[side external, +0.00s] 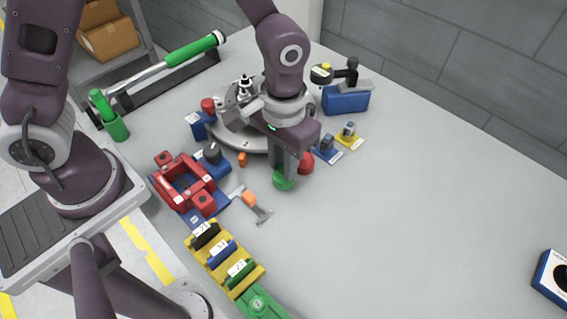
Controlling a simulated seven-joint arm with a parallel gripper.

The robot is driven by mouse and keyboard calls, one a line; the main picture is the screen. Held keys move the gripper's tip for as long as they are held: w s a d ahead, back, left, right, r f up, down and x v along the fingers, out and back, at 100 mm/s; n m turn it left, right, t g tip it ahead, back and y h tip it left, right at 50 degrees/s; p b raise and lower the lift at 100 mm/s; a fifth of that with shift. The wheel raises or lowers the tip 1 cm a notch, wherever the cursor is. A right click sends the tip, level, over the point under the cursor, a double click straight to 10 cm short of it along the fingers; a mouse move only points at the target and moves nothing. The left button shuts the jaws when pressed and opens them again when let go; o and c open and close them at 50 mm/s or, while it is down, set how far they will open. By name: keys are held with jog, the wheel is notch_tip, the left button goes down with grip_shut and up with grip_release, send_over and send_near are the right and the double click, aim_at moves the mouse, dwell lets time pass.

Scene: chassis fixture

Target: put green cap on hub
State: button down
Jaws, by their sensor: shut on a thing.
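My gripper (284,172) points down near the middle of the table. Its jaws are shut on the green cap (284,183), a round green piece at the fingertips. I cannot tell whether the cap touches the table or hangs just above it. A round grey platform (222,137) lies behind and to the left, partly hidden by my arm. A dark and silver upright piece (244,88) stands on it. I cannot tell for sure which part is the hub.
A red round piece (304,162) is just right of the gripper. Small blue (328,155) and yellow (350,141) bases with grey posts stand farther right. A red frame (185,185), a grey tool (258,212) and a yellow rack (222,262) lie left and in front. The right side is mostly clear.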

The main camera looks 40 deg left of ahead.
jog(key=shift+r, duration=1.9)
jog(key=w+a+r+n, duration=0.3)
jog(key=w+a+r, duration=0.25)
jog(key=a, duration=0.25)
jog(key=w+a+r+n, duration=0.3)
jog(key=w+a+r, duration=0.2)
jog(key=a+r, duration=0.3)
jog(key=shift+s+a+f, duration=0.15)
jog(key=shift+a+f, duration=0.05)
jog(key=shift+f, duration=1.2)
jog(key=shift+s+a+f, duration=0.1)
jog(key=shift+a+f, duration=0.1)
jog(key=shift+f, duration=1.15)
jog(key=shift+f, duration=0.1)
jog(key=shift+f, duration=0.55)
jog(key=shift+f, duration=0.3)
